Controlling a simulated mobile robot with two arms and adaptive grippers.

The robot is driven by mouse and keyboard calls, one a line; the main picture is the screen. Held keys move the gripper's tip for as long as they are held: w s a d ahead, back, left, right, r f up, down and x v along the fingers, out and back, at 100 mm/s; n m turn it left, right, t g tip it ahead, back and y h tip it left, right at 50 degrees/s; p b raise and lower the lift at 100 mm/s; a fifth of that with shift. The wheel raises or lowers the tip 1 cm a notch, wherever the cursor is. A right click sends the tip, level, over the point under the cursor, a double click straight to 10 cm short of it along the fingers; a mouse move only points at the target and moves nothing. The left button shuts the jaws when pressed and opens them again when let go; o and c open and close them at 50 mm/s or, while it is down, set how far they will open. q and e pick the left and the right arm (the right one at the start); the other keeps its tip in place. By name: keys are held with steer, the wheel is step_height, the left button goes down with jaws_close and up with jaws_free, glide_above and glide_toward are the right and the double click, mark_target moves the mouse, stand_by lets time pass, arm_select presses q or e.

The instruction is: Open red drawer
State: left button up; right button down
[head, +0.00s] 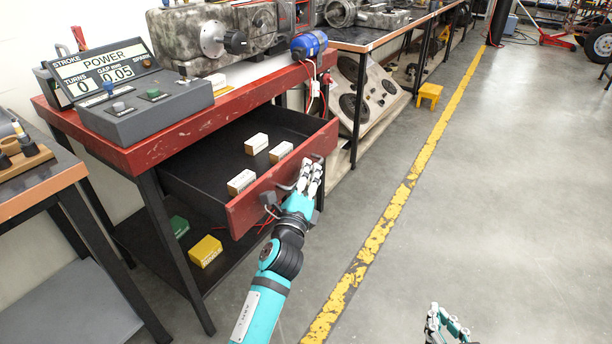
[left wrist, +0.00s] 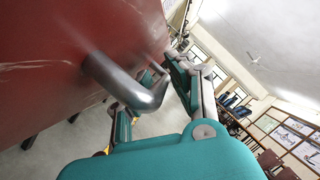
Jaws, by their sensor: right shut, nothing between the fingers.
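The red drawer (head: 250,203) under the red-topped bench stands pulled out, with its dark inside and several small white boxes showing. My left gripper (head: 312,176) is at the metal handle on the drawer's red front. In the left wrist view, the bent handle (left wrist: 135,90) comes out of the red front and runs between the fingers of my left gripper (left wrist: 152,100). The fingers stand apart around it; whether they press on it is unclear. My right gripper (head: 445,325) is shut and empty, low over the floor at the bottom right, far from the drawer.
A grey control box (head: 147,105) with a display stands on the bench. A yellow box (head: 206,251) and a green box (head: 179,226) lie on the lower shelf. A yellow stool (head: 428,95) stands further back.

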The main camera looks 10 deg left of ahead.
arm_select(q)
steer(key=v, duration=1.2)
